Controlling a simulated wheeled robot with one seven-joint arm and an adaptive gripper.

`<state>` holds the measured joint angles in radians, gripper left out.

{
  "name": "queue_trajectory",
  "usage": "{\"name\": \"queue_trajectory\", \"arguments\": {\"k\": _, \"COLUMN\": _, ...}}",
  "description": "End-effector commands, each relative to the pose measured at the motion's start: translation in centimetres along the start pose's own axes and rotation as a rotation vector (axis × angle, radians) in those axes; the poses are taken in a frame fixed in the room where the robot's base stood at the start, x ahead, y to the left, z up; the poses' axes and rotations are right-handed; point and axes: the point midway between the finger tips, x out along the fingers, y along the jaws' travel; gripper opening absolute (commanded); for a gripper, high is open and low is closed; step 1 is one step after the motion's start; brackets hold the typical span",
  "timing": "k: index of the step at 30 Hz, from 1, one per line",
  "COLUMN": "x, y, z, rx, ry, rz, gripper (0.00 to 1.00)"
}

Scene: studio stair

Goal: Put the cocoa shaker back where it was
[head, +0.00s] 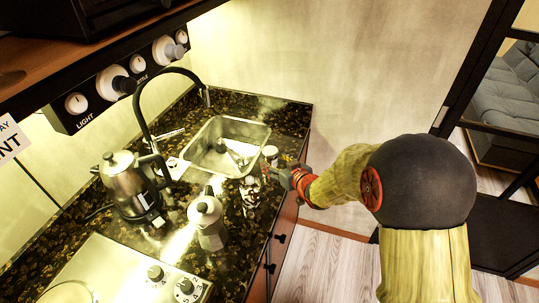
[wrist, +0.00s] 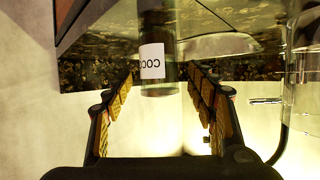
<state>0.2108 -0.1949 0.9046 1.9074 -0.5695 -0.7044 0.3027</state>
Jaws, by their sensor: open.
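The cocoa shaker (wrist: 152,62) is a dark cylinder with a white label reading "COCO", upside down in the wrist view. It lies in line with the gap between the fingers of my gripper (wrist: 158,105). The fingers are spread, with space on both sides of the shaker, and do not visibly grip it. In the head view my gripper (head: 273,174) is at the counter's right edge, near the sink. A small light-topped cylinder (head: 270,152) stands just beyond it; I cannot tell for sure that it is the shaker.
A kettle (head: 130,185), a moka pot (head: 207,219) and small shiny items (head: 250,190) crowd the dark speckled counter (head: 180,262). A hob (head: 125,275) is in front. Open floor (head: 325,265) lies right of the counter.

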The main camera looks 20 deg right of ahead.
Motion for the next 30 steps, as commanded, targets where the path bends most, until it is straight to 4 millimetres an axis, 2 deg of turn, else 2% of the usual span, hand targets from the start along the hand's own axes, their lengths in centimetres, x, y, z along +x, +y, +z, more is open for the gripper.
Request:
{"name": "queue_trajectory", "arguments": {"k": 3, "x": -1.7, "y": 0.1, "z": -0.1, "rx": 0.001, "ry": -0.001, "rz": 0.002, "gripper": 0.57}}
{"name": "queue_trajectory", "arguments": {"k": 8, "x": -2.9, "y": 0.1, "z": -0.3, "rx": -0.002, "ry": -0.002, "rz": 0.005, "gripper": 0.57}}
{"name": "queue_trajectory", "arguments": {"k": 11, "x": -3.8, "y": 0.5, "z": -1.5, "rx": -0.013, "ry": -0.023, "rz": 0.037, "gripper": 0.57}}
{"name": "queue_trajectory", "arguments": {"k": 14, "x": -5.8, "y": 1.2, "z": -3.7, "rx": -0.031, "ry": -0.077, "rz": 0.102, "gripper": 0.57}}
{"name": "queue_trajectory", "arguments": {"k": 17, "x": -9.6, "y": 1.6, "z": -6.0, "rx": -0.032, "ry": -0.158, "rz": 0.18, "gripper": 0.57}}
{"name": "queue_trajectory", "arguments": {"k": 18, "x": -11.4, "y": 1.5, "z": -6.6, "rx": -0.028, "ry": -0.195, "rz": 0.206, "gripper": 0.57}}
{"name": "queue_trajectory", "arguments": {"k": 22, "x": -18.0, "y": 0.2, "z": -7.6, "rx": 0.006, "ry": -0.32, "rz": 0.259, "gripper": 0.57}}
{"name": "queue_trajectory", "arguments": {"k": 27, "x": -27.2, "y": -3.6, "z": -6.5, "rx": 0.065, "ry": -0.485, "rz": 0.246, "gripper": 0.57}}
{"name": "queue_trajectory", "arguments": {"k": 30, "x": -31.7, "y": -6.1, "z": -5.2, "rx": 0.091, "ry": -0.566, "rz": 0.209, "gripper": 0.57}}
